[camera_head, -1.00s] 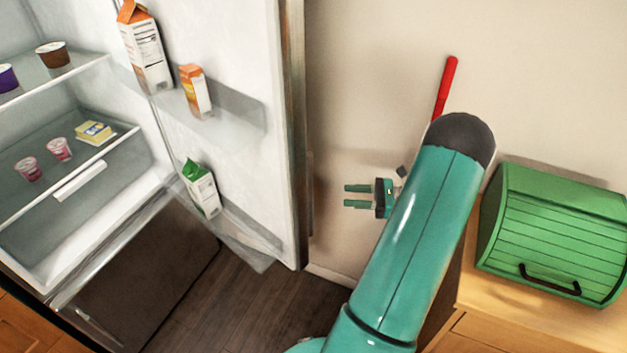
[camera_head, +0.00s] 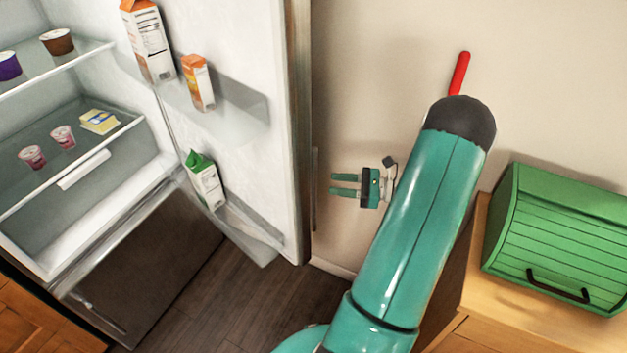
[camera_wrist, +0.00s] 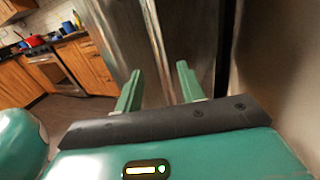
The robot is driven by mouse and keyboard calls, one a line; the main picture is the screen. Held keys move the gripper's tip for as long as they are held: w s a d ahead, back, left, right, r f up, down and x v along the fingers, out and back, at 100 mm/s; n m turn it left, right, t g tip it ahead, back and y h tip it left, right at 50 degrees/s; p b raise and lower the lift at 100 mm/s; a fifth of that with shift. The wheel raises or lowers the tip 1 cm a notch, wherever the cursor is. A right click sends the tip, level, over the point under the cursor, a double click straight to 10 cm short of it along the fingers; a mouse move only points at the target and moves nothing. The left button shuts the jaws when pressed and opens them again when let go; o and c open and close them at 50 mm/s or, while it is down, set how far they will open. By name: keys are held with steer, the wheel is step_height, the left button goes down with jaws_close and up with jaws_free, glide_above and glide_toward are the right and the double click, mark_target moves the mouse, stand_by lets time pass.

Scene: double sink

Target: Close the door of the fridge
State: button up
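The fridge (camera_head: 90,190) stands at the left of the head view with its upper door (camera_head: 250,65) swung wide open. The door's inner side carries shelves with cartons, and its free edge faces my arm. My gripper (camera_head: 332,184) is to the right of that edge, apart from it in the picture, with its two fingers spread and pointing left. In the wrist view, my gripper (camera_wrist: 158,88) is open and empty, with the steel outer face of the door (camera_wrist: 165,30) beyond the fingers. Whether the fingertips touch the door cannot be told.
A green bread box (camera_head: 560,240) sits on the wooden counter (camera_head: 480,290) at the right. A beige wall (camera_head: 390,60) is behind my arm. Dark floor (camera_head: 240,310) is clear below the door. The wrist view shows a stove (camera_wrist: 55,70) and wooden cabinets (camera_wrist: 90,60) farther off.

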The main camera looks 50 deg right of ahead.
steer(key=x, duration=0.7)
steer(key=shift+w, duration=0.25)
jaws_close()
